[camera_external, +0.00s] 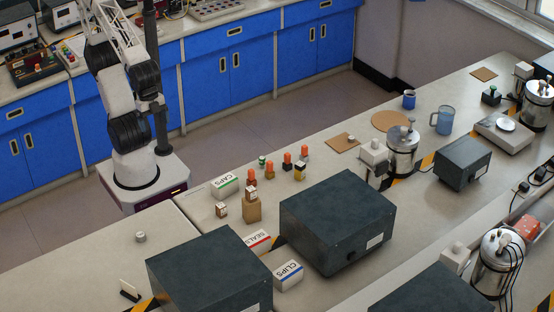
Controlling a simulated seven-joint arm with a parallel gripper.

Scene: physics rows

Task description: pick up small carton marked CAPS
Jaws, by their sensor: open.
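The small carton marked CAPS (224,186) is a white box with a green band. It lies on the near bench, close to the bench's far edge and in front of my arm's base. Its top face and lettering show, and nothing visible touches it. My arm rises beyond the bench and runs out at the top of the picture. My gripper does not show.
A carton marked SEALS (257,241) and a carton marked CLIPS (288,275) lie nearer. Several small orange-capped bottles (287,161) and a brown block (252,208) stand right of CAPS. Large dark boxes (337,220) flank these items. Bench left of CAPS is mostly clear.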

